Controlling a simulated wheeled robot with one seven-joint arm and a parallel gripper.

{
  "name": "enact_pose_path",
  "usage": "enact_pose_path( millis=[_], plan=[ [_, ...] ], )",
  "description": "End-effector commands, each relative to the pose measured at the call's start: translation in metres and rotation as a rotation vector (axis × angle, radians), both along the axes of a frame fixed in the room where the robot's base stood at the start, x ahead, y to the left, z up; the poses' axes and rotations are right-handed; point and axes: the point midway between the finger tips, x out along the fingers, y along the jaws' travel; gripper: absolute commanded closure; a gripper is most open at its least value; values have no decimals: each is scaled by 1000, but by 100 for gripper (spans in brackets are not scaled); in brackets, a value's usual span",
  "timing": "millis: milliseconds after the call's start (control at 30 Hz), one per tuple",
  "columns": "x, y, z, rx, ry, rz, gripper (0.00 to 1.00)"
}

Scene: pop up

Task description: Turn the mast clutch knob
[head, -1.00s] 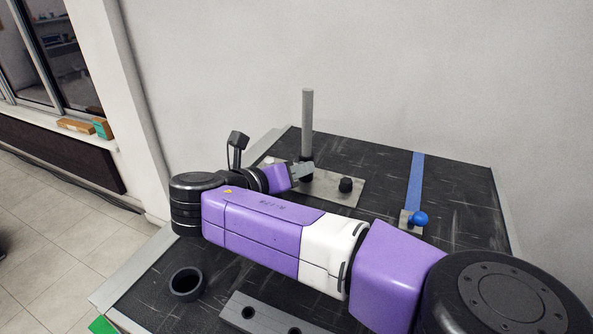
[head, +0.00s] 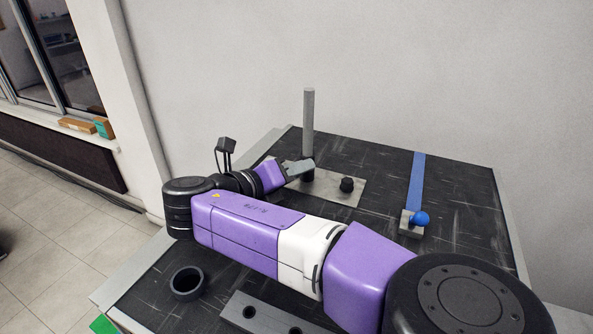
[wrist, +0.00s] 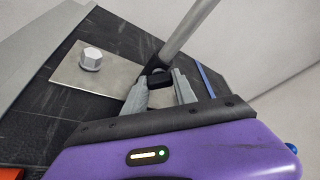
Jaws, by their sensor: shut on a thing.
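The grey mast (head: 308,122) rises from a metal plate (head: 330,190) on the dark tabletop. It also shows in the wrist view (wrist: 192,28), leaning across the top. My gripper (head: 304,170) is at the foot of the mast. In the wrist view, my gripper's fingers (wrist: 160,92) are shut on a black knob (wrist: 159,79) at the mast's base. The fingers and wrist hide part of that knob.
A silver hex bolt (wrist: 90,59) stands on the plate. A blue ball knob (head: 421,219) sits on a small block by a blue strip (head: 415,180). A black ring (head: 187,283) and a grey bar with holes (head: 262,316) lie at the front. A wall closes the back.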

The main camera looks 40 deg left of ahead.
Motion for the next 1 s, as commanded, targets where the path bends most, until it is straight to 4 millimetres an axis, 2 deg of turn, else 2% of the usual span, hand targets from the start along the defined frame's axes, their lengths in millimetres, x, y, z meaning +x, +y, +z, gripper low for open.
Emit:
enact_pose_path(
  millis=[33, 133, 533, 1000],
  plan=[
    [0, 0, 0, 0, 0, 1, 65],
    [0, 0, 0, 0, 0, 1, 46],
    [-5, 1, 0, 2, 1, 3, 45],
    [-69, 4, 18, 2, -1, 3, 45]
  ],
)
